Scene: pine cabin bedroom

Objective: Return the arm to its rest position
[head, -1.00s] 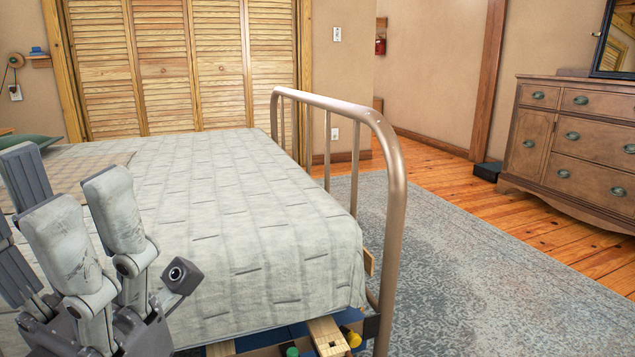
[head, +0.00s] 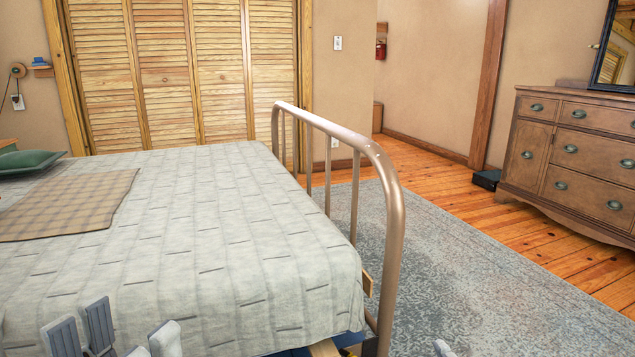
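My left gripper (head: 120,335) is at the bottom left edge of the head view, low in front of the bed's near side. Only the upper parts of its grey fingers show; they stand apart with nothing seen between them. Its palm and arm are below the picture. A small grey tip (head: 441,348) at the bottom edge, right of the bed's rail, may be part of my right arm or gripper; its state cannot be seen.
The bed (head: 230,230) with its pale quilt, plaid blanket (head: 70,205) and green pillow (head: 30,162) fills the left. Its metal end rail (head: 393,220) stands upright mid-picture. A rug (head: 480,280) lies to the right, clear. A wooden dresser (head: 565,165) stands at right.

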